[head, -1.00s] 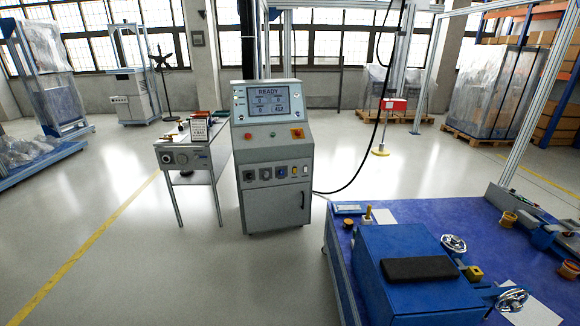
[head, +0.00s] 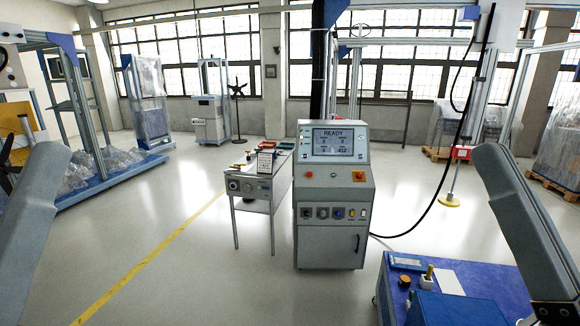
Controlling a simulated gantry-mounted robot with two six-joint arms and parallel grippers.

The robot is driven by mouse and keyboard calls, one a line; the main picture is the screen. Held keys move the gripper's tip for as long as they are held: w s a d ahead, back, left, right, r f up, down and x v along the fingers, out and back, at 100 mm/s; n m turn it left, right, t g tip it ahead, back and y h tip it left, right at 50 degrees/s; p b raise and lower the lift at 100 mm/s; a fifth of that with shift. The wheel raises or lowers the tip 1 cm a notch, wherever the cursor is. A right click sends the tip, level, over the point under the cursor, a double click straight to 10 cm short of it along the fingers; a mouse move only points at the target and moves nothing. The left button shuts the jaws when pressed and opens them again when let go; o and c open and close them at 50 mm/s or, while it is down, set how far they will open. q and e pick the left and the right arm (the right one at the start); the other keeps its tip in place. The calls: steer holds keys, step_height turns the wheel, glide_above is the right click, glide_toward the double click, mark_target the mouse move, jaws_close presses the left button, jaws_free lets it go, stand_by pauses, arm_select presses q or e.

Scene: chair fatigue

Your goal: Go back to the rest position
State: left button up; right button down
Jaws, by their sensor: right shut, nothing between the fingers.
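My right arm (head: 522,220) comes down along the right side of the head view. The dark end of my right gripper (head: 553,313) shows at the bottom edge, mostly cut off by the frame. It is shut with nothing in it and is at the right part of the blue table (head: 388,292). My left arm (head: 30,225) slants down along the left edge, and its gripper is out of view.
A grey control cabinet (head: 333,240) with a READY screen stands in the middle. A small grey table (head: 252,187) is left of it. A blue box (head: 450,310) sits on the blue table. A black cable hangs right of the cabinet. The floor at front left is clear.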

steer(key=s+d+t+h, duration=0.1)
steer(key=s+d+h, duration=0.25)
steer(key=h, duration=0.25)
step_height(320, 180, up, 39)
steer(key=w+y+p, duration=0.1)
steer(key=p, duration=3.7)
steer(key=shift+w, duration=0.2)
steer(key=shift+f, duration=0.2)
